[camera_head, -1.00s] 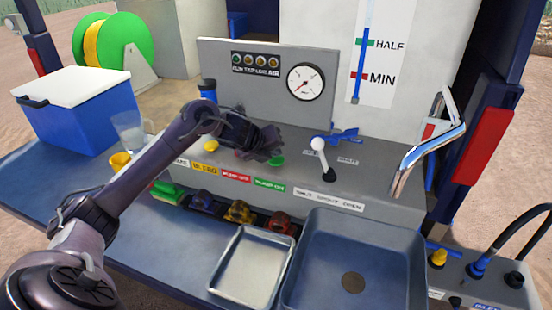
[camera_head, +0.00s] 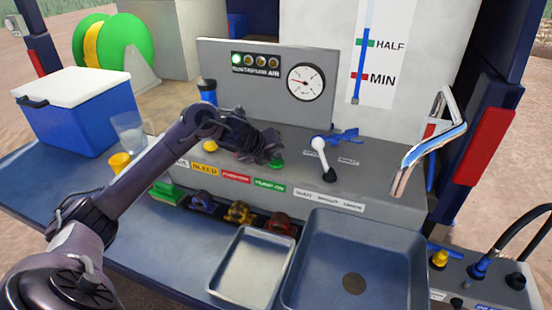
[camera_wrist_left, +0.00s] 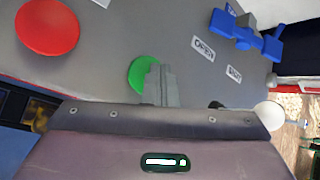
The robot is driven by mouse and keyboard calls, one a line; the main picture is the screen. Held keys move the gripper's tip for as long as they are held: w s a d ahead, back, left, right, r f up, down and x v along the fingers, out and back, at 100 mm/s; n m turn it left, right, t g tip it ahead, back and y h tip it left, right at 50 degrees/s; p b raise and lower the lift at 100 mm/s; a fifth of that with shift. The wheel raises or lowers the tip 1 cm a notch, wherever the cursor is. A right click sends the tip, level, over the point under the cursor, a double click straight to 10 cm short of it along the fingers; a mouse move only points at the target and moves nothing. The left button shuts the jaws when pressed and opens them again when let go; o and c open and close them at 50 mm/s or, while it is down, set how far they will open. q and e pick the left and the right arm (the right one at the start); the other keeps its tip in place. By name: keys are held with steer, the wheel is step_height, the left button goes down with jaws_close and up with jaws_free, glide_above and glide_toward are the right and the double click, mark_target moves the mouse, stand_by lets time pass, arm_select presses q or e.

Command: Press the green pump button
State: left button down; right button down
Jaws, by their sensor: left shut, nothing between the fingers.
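The green pump button (camera_head: 277,164) sits on the grey console top, above the green PUMP ON label (camera_head: 270,184). In the left wrist view the green button (camera_wrist_left: 139,73) is partly covered by the shut fingertips. My left gripper (camera_head: 272,153) is shut and empty, with its tips at the button; they look in contact or very close. It also shows in the left wrist view (camera_wrist_left: 163,82). A red button (camera_wrist_left: 47,27) lies to the left in that view. On the panel, the leftmost lamp (camera_head: 236,59) is lit green. My right gripper is not in view.
A white-knobbed lever (camera_head: 318,144) and a blue valve (camera_head: 343,135) stand right of the button. A yellow button (camera_head: 210,146) is to its left. A gauge (camera_head: 305,82) is on the upright panel. A metal tray (camera_head: 212,283) and sink (camera_head: 300,291) lie in front.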

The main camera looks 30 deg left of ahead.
mark_target(274, 163)
arm_select(q)
steer(key=shift+r+p, duration=0.8)
steer(key=shift+r, duration=0.15)
step_height(274, 163, up, 5)
steer(key=p, duration=0.4)
stand_by(0.3)
stand_by(0.4)
